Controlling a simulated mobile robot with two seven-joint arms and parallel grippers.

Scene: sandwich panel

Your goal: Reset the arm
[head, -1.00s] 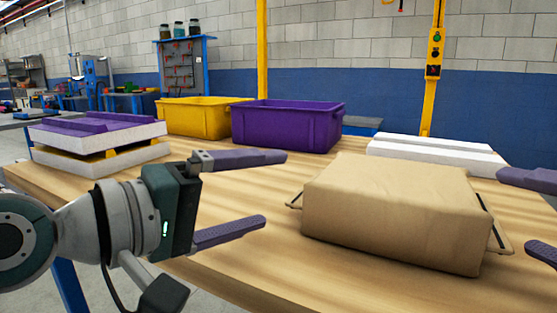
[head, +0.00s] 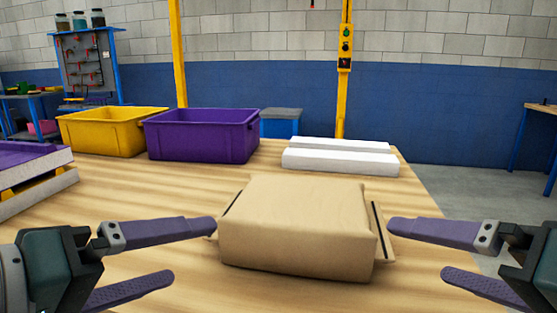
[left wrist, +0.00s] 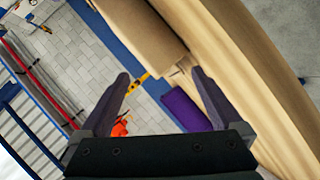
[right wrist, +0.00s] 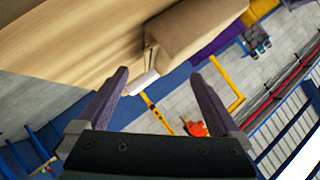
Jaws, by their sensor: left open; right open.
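My left gripper (head: 194,252) is open and empty, left of a tan wrapped package (head: 295,225) on the wooden table. My right gripper (head: 418,250) is open and empty, right of the same package. Both have their fingers spread on either side of it, and I cannot tell whether any fingertip touches it. In the left wrist view the open left fingers (left wrist: 162,78) have the package (left wrist: 140,35) beyond them. In the right wrist view the open right fingers (right wrist: 160,78) have the package (right wrist: 195,28) beyond them.
A purple bin (head: 200,138) and a yellow bin (head: 105,130) stand at the table's back left. White blocks (head: 340,160) lie behind the package. A white and purple stack (head: 35,180) is at the left edge. The wooden table (head: 130,200) is bare between stack and package.

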